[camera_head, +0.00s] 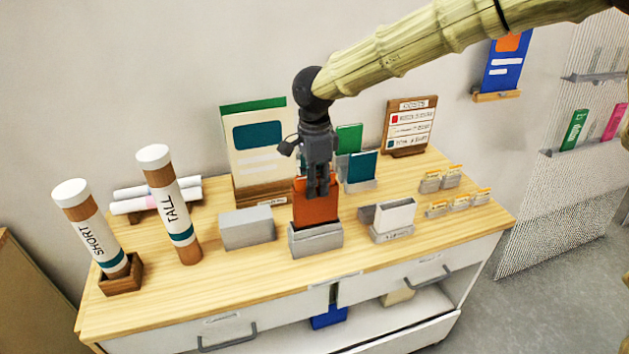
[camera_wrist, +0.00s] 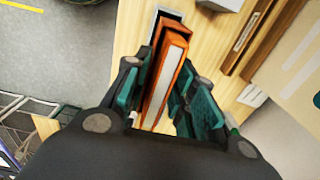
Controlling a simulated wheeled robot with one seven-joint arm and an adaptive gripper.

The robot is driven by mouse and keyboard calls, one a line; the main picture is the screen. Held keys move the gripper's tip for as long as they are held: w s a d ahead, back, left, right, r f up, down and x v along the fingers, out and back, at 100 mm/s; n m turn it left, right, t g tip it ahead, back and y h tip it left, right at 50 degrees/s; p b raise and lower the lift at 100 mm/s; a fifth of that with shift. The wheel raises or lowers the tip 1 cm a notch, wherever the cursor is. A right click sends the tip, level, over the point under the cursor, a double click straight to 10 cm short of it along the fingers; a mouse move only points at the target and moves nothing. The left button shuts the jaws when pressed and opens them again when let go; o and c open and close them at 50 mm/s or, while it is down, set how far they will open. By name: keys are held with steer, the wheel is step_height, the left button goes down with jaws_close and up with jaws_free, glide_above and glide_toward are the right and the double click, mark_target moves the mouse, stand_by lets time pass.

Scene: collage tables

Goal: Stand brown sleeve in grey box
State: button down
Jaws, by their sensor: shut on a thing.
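The brown sleeve (camera_head: 316,210), an upright orange-brown slab, is between the fingers of my gripper (camera_head: 317,192), which is shut on its upper part. In the wrist view the sleeve (camera_wrist: 163,85) shows its pale inner edge between the two fingers (camera_wrist: 165,95). The grey box (camera_head: 316,240) stands near the table's front edge, directly below the gripper. The sleeve's lower edge meets the box's opening and its bottom is hidden by the front wall. I cannot tell how deep it sits or whether it touches the floor of the box.
A closed-looking grey block (camera_head: 247,228) stands left of the box, and a grey holder with a white card (camera_head: 394,216) stands right. Behind are a large green-and-cream board (camera_head: 258,150) and a small teal card (camera_head: 362,168). Tall labelled tubes (camera_head: 170,205) stand at left.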

mark_target(315, 212)
steer(key=shift+f, duration=4.7)
steer(key=c, duration=1.1)
jaws_free()
step_height(315, 212, up, 12)
